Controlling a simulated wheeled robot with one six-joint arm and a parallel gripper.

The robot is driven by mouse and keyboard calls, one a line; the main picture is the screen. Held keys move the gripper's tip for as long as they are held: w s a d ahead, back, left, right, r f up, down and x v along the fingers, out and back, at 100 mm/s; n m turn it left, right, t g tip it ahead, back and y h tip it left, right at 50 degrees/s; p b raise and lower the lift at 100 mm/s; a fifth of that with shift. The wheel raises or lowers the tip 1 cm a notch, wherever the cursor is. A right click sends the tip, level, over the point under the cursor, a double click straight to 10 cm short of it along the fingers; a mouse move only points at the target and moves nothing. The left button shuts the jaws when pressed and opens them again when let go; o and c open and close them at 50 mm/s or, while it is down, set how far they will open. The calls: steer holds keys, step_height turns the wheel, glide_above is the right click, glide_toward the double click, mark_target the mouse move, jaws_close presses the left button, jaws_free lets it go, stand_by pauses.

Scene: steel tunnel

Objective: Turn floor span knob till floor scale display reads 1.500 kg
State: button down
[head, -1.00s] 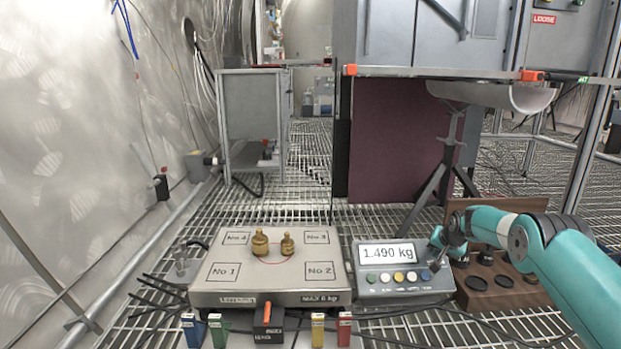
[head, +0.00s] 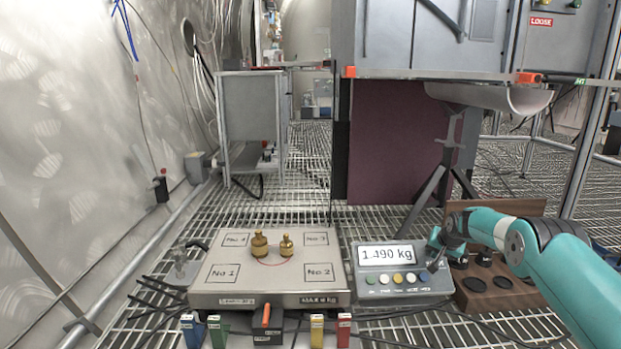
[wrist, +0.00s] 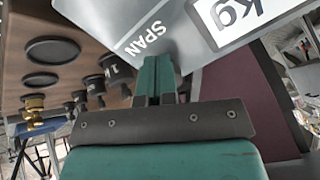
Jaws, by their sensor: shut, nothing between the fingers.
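The floor scale display (head: 386,254) reads 1.490 kg in the head view. It sits on a grey indicator box (head: 365,285) with a row of coloured buttons, right of the floor scale platform (head: 312,270). Two brass weights (head: 259,246) stand on the platform. My gripper (head: 434,259) is at the box's right end, over the span knob's area. In the wrist view, my gripper's fingers (wrist: 157,75) are shut together next to the white SPAN lettering. The span knob itself is hidden behind the gripper, so I cannot tell whether the fingers touch it.
A wooden block (head: 500,292) with round recesses and dark weights stands right of the indicator box, beneath my arm. Several small coloured blocks and a box with an orange lever (head: 266,315) line the platform's front. Cables lie on the grating. A dark red panel (head: 395,150) rises behind.

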steer(key=shift+w+a+f+t+p, duration=0.15)
steer(key=shift+a+p, duration=0.1)
steer(key=shift+a, duration=0.1)
steer(key=shift+w+a+f+t+p, duration=0.1)
steer(key=shift+a+t+p, duration=0.05)
steer(key=shift+a+p, duration=0.15)
steer(key=shift+s+a+f, duration=0.1)
steer(key=shift+f, duration=0.1)
steer(key=p+v, duration=0.2)
steer(key=p, duration=0.2)
steer(key=shift+a, duration=0.1)
steer(key=p+v, duration=0.2)
steer(key=p, duration=0.1)
steer(key=p+v, duration=0.1)
steer(key=p, duration=0.2)
steer(key=shift+s+d+r, duration=0.25)
steer(key=shift+d+r, duration=0.1)
steer(key=shift+d, duration=0.05)
